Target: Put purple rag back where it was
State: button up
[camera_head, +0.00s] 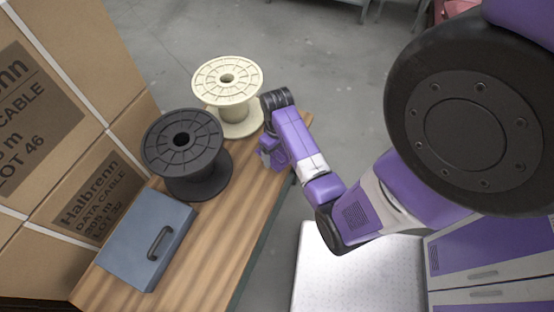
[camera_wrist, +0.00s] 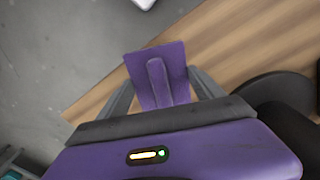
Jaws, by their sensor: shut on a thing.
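The purple rag (camera_wrist: 137,66) shows in the wrist view as a flat purple piece with a raised fold in its middle. My gripper (camera_wrist: 160,78) is shut on it, with a grey finger on either side. The rag appears against the wooden bench top (camera_wrist: 222,50) near its edge; I cannot tell whether it touches the wood. In the head view my gripper (camera_head: 268,152) is at the right edge of the wooden bench (camera_head: 220,235), beside the cream spool. My arm hides much of it there, and I cannot make out the rag.
A cream spool (camera_head: 237,112) and a black spool (camera_head: 185,185) stand on the bench. A blue-grey case (camera_head: 130,225) with a handle lies at the near end. Stacked cardboard boxes (camera_head: 60,130) line the left side. Bare bench top lies right of the case.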

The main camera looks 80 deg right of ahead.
aim_at(277, 159)
jog(key=shift+f, duration=2.05)
jog(key=shift+f, duration=0.15)
jog(key=o, duration=1.2)
